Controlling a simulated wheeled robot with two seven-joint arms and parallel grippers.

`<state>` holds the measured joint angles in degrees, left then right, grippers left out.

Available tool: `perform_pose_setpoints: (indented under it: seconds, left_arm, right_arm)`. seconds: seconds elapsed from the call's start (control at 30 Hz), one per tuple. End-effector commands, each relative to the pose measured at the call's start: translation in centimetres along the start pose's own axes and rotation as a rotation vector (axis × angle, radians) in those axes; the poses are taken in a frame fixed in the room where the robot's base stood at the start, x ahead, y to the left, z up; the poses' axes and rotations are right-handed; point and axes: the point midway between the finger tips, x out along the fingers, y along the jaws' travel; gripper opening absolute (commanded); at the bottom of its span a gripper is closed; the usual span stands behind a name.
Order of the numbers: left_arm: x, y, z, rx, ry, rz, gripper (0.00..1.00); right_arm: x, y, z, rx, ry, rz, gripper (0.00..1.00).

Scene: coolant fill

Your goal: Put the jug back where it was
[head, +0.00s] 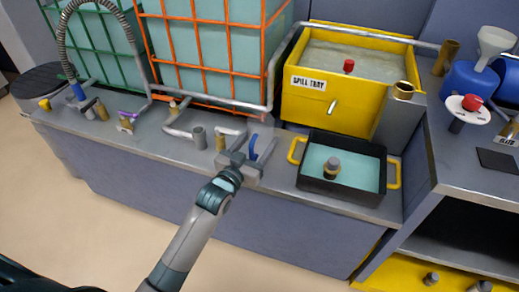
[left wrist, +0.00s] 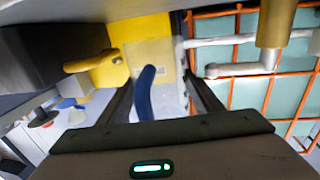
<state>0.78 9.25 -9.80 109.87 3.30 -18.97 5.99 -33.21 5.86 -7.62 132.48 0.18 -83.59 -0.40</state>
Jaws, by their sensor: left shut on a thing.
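The jug (head: 264,132) looks clear and pale, with a blue handle (head: 253,147). Its faint body is hard to make out against the steel counter and the orange cage. My left gripper (head: 252,155) is shut on the blue handle. In the left wrist view the handle (left wrist: 146,93) stands between the two dark fingers, with the pale jug body (left wrist: 165,62) beyond it. I cannot tell whether the jug touches the counter or hangs just above it. My right gripper is not in view.
A black tray (head: 310,180) with yellow handles, holding pale liquid and a fitting, lies right of the jug. The yellow spill tray (head: 300,104) stands behind it. Pipes and valves (head: 199,137) crowd the counter to the left. A blue container (head: 470,82) stands far right.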

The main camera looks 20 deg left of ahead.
Motion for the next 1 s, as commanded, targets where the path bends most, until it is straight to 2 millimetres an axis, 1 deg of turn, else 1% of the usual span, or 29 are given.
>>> perform_pose_setpoints:
  seconds: [0.33,0.47,0.67,0.8,0.83,0.87,0.9,1.0]
  left_arm:
    - [-0.1,0.1,3.7,0.0,-0.002,0.0,0.22]
    - [-0.1,0.1,4.0,0.0,-0.001,0.0,0.22]
    - [-0.1,0.1,4.0,0.0,0.0,0.0,0.22]
    - [-0.1,0.1,4.3,0.0,-0.001,0.0,0.22]
    - [-0.1,0.1,4.3,0.0,-0.002,0.0,0.62]
    - [-0.1,0.1,4.3,0.0,-0.001,0.0,0.69]
    - [-0.1,0.1,4.3,0.0,-0.001,0.0,0.78]
    - [-0.1,0.1,4.3,0.0,-0.001,0.0,0.78]
  right_arm:
    - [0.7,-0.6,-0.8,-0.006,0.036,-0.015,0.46]
    - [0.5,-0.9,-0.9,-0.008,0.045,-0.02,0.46]
    - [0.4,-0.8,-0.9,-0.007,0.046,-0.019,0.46]
    - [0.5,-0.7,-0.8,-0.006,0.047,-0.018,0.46]
    - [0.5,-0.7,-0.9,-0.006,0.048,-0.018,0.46]
    - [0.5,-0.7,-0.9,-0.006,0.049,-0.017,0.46]
    - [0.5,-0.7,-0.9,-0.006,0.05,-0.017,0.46]
    - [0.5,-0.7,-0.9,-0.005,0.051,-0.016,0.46]
